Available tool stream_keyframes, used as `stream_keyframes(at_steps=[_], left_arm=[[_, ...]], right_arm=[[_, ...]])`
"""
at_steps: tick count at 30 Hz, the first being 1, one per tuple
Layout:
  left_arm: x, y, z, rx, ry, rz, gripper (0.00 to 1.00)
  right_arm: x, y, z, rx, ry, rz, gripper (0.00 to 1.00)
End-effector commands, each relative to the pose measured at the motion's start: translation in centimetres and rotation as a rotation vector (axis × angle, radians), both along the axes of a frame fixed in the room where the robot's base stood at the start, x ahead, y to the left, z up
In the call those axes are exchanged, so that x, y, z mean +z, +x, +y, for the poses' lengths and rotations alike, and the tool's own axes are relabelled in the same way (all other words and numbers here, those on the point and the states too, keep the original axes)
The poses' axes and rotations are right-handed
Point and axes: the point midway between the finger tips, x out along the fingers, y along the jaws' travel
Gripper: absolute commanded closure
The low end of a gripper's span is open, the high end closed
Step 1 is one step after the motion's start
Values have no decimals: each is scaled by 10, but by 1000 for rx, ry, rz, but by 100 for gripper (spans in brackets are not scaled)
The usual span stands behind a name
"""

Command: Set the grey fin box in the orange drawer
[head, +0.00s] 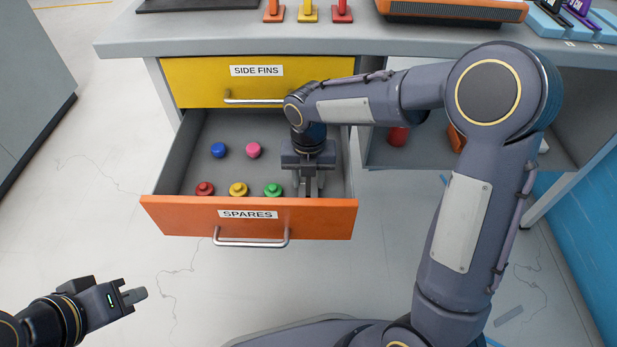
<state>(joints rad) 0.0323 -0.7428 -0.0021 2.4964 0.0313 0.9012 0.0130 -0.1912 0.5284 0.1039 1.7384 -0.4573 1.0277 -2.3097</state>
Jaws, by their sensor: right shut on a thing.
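The orange drawer (185,218), labelled SPARES, is pulled open below the worktop. My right gripper (311,188) points down inside its right part, near the front wall. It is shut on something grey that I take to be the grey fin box. The gripper hides most of it, so I cannot tell whether it touches the drawer floor. My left gripper (138,294) is over the floor at the lower left, away from the drawer. Its finger gap does not show clearly.
Blue (219,150), pink (253,150), red (205,188), yellow (238,189) and green (272,190) knobbed pieces stand in the drawer. The closed yellow drawer (200,80) is above. An open shelf (480,150) lies to the right, behind my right arm.

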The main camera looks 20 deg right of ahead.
Motion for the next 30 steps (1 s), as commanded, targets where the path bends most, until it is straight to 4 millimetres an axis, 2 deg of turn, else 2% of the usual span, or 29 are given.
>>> stream_keyframes(at_steps=[2, 3, 7, 17, 20, 30], left_arm=[[-1, 0, 0, 0, 0, 0, 100], [0, 0, 0, 0, 0, 0, 100], [0, 0, 0, 0, 0, 0, 100], [1, 0, 0, 0, 0, 0, 100], [7, 0, 0, 0, 0, 0, 100], [38, 0, 0, 0, 0, 0, 100]], right_arm=[[-3, 0, 0, 0, -1, 1, 84], [-3, 0, 0, 0, -1, 1, 55], [-2, 0, 0, 0, -1, 1, 39], [2, 0, 0, 0, 0, -1, 39], [14, 0, 0, -1, 0, -2, 39], [87, 1, 0, -1, 1, -2, 39]])
